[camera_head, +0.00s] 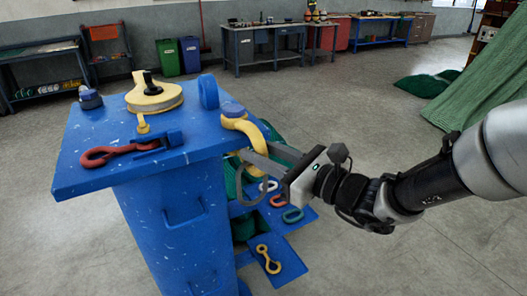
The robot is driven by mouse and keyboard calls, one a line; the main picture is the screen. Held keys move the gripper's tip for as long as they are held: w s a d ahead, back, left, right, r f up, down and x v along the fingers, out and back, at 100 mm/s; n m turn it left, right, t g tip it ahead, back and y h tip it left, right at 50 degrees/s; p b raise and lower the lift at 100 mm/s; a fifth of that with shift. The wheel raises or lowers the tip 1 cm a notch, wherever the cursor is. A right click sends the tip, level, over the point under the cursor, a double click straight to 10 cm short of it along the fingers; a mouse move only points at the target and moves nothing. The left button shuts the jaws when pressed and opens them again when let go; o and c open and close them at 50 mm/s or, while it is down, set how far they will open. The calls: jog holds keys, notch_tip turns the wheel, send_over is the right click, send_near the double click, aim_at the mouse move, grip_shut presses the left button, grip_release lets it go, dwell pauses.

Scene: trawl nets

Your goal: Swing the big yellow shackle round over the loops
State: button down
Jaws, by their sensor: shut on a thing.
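The fingers partly hide the bow. Below the worktop, several loops lie on a lower blue shelf: a white one (268,186), an orange one (278,200) and a teal one (293,215).
A yellow double-eyed link (268,259) lies on a low blue plate. Floor to the right is open; green netting (485,85) stands beyond.

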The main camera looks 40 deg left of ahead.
jog(key=shift+s+a+r+n+g, duration=0.3)
jog(key=shift+s+r, duration=0.05)
jog(key=shift+r, duration=0.15)
jog(key=c, duration=1.5)
grip_release()
jog(key=shift+a, duration=0.1)
jog(key=shift+c, duration=0.2)
jog(key=shift+w, duration=0.1)
jog(key=shift+d+f, duration=0.1)
jog(key=shift+d, duration=0.35)
jog(key=s+d, duration=0.1)
jog(key=d, duration=1.5)
jog(key=shift+d+f, duration=0.2)
jog(key=shift+d, duration=0.15)
jog(key=shift+s, duration=0.1)
